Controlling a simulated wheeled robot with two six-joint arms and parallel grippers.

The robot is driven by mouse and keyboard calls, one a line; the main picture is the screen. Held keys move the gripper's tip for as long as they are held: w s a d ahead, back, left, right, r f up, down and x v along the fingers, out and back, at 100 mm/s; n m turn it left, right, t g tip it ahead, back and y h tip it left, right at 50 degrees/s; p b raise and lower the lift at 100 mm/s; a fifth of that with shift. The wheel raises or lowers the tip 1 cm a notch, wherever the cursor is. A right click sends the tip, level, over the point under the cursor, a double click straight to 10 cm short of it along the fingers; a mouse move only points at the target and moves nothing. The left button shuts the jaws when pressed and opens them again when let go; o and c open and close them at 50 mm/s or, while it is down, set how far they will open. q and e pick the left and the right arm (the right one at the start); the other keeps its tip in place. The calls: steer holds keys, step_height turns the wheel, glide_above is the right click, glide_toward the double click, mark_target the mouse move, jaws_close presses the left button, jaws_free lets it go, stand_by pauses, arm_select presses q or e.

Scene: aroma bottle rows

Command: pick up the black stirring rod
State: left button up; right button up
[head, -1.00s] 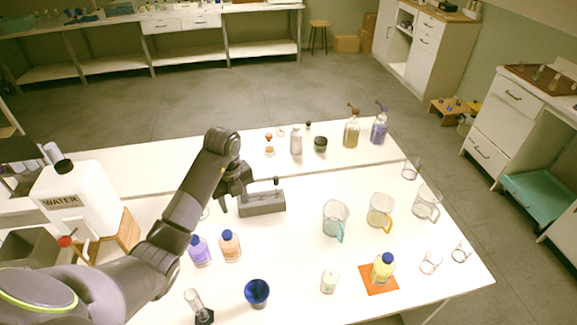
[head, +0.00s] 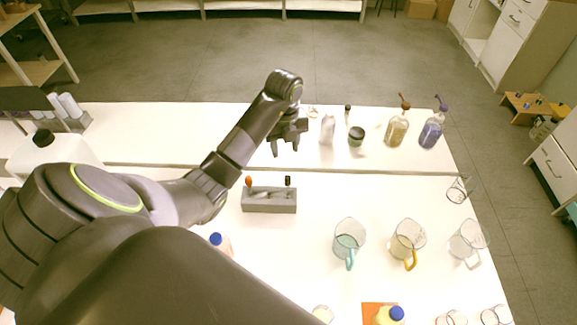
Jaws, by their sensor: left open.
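The black stirring rod (head: 288,181) stands in a grey holder block (head: 270,207), at its right end; only its dark top shows above the block. A second rod with an orange top (head: 249,182) stands at the block's left end. My left gripper (head: 285,151) is open with its fingers pointing down. In the picture it shows just above the black-topped rod, apart from it and with nothing between the fingers. My right gripper is not in view.
Behind stand a grey bottle (head: 327,130), a dark-lidded jar (head: 356,136) and two pump bottles (head: 397,128) (head: 432,131). Beakers with handles (head: 348,241) (head: 408,240) stand to the right. My left arm covers much of the table's left side.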

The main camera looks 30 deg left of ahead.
arm_select(q)
steer(key=b, duration=0.5)
glide_above(288, 177)
steer(key=f, duration=0.6)
steer(key=shift+s+a, duration=0.1)
steer(key=shift+a, duration=0.1)
step_height(288, 177, down, 4)
steer(key=b, duration=0.3)
steer(key=shift+r, duration=0.2)
steer(key=shift+f+b, duration=0.65)
steer(key=shift+b, duration=0.15)
steer(key=shift+d+f+p, duration=0.15)
steer(key=shift+f+p, duration=0.15)
steer(key=shift+f, duration=0.85)
steer(key=shift+d+f+p, duration=0.1)
steer(key=shift+f+p, duration=0.15)
steer(key=shift+f, duration=0.85)
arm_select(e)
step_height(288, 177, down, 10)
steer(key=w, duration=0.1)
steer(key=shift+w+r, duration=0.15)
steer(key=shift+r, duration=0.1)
arm_select(q)
steer(key=shift+c, duration=0.4)
